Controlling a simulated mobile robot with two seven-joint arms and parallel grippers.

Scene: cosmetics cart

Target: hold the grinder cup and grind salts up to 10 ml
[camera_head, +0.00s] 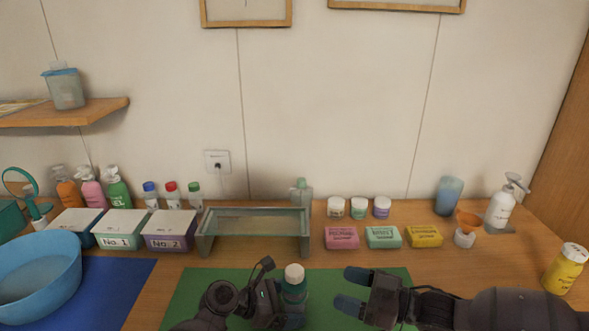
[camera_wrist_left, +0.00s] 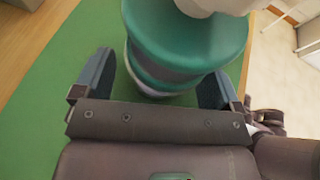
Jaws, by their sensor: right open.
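The grinder cup (camera_head: 294,288), a teal cup with a white top, stands upright on the green mat (camera_head: 200,292). My left gripper (camera_head: 282,302) is at the cup, with its fingers on either side of it. In the left wrist view the teal grinder cup (camera_wrist_left: 180,45) fills the space between the two fingers of my left gripper (camera_wrist_left: 160,75). A sliver of green shows beside the left-hand finger, and firm contact cannot be made out. My right gripper (camera_head: 345,290) is open and empty, to the right of the cup. No salt or level marking can be made out.
A glass-topped stand (camera_head: 255,225) is behind the mat. Soap boxes (camera_head: 383,237), small jars (camera_head: 358,208) and an orange funnel (camera_head: 467,219) are at the back right. A blue basin (camera_head: 40,275) and lidded boxes (camera_head: 120,240) are at left. A yellow bottle (camera_head: 566,268) stands far right.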

